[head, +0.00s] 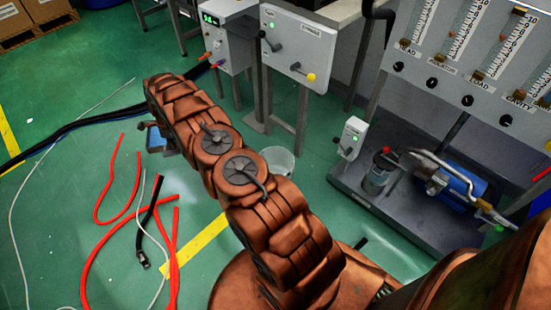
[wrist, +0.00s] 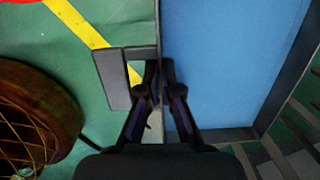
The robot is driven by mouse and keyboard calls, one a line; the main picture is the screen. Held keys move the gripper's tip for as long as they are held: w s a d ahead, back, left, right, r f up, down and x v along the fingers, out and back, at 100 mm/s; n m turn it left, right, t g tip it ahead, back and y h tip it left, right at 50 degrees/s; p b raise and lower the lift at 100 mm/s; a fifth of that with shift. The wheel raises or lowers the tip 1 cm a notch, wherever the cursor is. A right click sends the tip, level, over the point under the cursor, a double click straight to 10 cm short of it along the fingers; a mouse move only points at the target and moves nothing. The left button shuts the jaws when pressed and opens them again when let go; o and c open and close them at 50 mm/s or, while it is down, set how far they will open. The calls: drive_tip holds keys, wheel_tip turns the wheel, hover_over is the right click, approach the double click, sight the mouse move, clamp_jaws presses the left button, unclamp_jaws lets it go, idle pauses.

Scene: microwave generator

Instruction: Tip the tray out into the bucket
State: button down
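The tray (wrist: 235,60) fills the right half of the wrist view, with a flat blue inside, a dark grey rim and a grey loop handle (wrist: 112,80) at its left side. No contents show on the visible blue part. My gripper (wrist: 160,68) has its fingers close together on either side of the tray's near rim by the handle. In the head view a small blue part of the tray (head: 156,141) shows beside my arm; the rest is hidden. The pale bucket (head: 280,160) stands on the floor just right of my arm, partly hidden by it.
Red hoses (head: 104,190) and dark cables lie on the green floor at left. A bench with a white control box (head: 298,45) stands behind the bucket. A grey pump stand (head: 400,205) with a blue motor is at right.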

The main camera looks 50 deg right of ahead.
drive_tip(key=s+d+f+m+h+p, duration=0.1)
drive_tip(key=s+d+f+m+p, duration=0.4)
drive_tip(key=d+f+m, duration=0.6)
wheel_tip(320, 180, down, 2)
drive_tip(key=shift+s+d+f, duration=0.15)
drive_tip(key=shift+s+d, duration=1)
